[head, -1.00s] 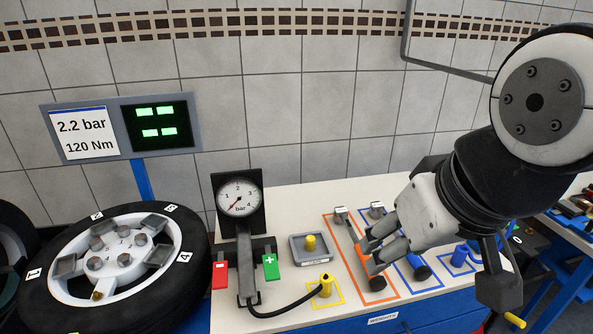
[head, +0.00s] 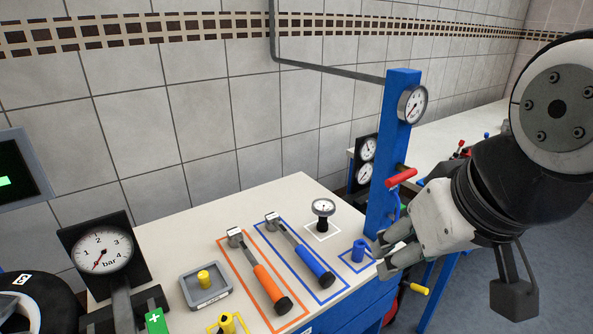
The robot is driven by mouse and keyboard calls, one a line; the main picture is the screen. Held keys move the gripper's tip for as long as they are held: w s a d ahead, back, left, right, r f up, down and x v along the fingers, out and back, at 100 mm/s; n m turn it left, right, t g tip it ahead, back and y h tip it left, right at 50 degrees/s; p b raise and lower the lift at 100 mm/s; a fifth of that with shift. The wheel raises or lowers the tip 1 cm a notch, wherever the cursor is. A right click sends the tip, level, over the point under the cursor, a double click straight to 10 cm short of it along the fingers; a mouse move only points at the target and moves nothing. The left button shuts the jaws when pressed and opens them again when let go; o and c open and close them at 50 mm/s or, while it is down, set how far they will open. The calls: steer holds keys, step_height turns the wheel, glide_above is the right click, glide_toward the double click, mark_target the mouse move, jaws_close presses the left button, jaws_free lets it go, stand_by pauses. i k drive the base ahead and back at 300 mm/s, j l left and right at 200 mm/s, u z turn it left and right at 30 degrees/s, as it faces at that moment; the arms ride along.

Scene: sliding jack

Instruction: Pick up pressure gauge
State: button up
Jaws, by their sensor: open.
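A small pressure gauge (head: 323,208) with a white round dial and a black stem stands upright inside a white outlined square on the workbench (head: 300,188). My gripper (head: 381,260) is open and empty at the right, in front of the blue post and near the bench's right edge. It is to the right of the small gauge and apart from it. A larger bar gauge (head: 101,250) on a black stand is at the left, and another dial gauge (head: 412,105) sits on the blue post (head: 388,150).
An orange-handled wrench (head: 266,283) and a blue-handled wrench (head: 312,262) lie in outlined areas left of the gauge. A blue cylinder (head: 358,251) stands close to my gripper. A grey tray (head: 207,296) with a yellow piece and a tyre are further left.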

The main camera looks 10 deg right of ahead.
mark_target(324, 208)
steer(key=u, duration=2)
steer(key=k+l, duration=0.2)
steer(key=l, duration=0.2)
steer(key=k+l, duration=0.2)
steer(key=l, duration=0.2)
steer(key=k+l, duration=0.2)
steer(key=l, duration=0.2)
steer(key=k+l, duration=0.2)
steer(key=l, duration=0.2)
steer(key=k+l, duration=0.2)
steer(key=l, duration=0.15)
steer(key=k+l, duration=0.2)
steer(key=l, duration=0.2)
steer(key=k+l, duration=0.2)
steer(key=l, duration=0.2)
